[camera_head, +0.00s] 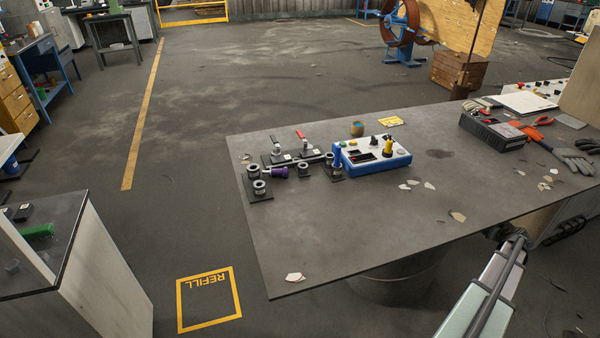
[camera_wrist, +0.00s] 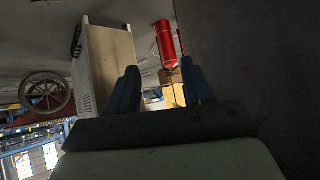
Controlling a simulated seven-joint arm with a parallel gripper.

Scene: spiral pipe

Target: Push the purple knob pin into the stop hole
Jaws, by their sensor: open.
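The purple knob pin (camera_head: 279,172) lies on its side among black and grey fixtures near the left end of the table in the head view. Its knob points right, and its left end is at a fixture with a round grey socket (camera_head: 253,171). Which opening is the stop hole I cannot tell. My gripper (camera_wrist: 162,88) shows in the wrist view with its two blue fingers apart and nothing between them. In the head view only part of my arm shows at the lower right.
A blue and white control box (camera_head: 372,154) with a yellow knob stands right of the fixtures. Toggle clamps (camera_head: 303,148), one with a red handle, stand behind the pin. Pale chips (camera_head: 457,216) lie scattered on the grey table (camera_head: 350,225). The table's front middle is mostly clear.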

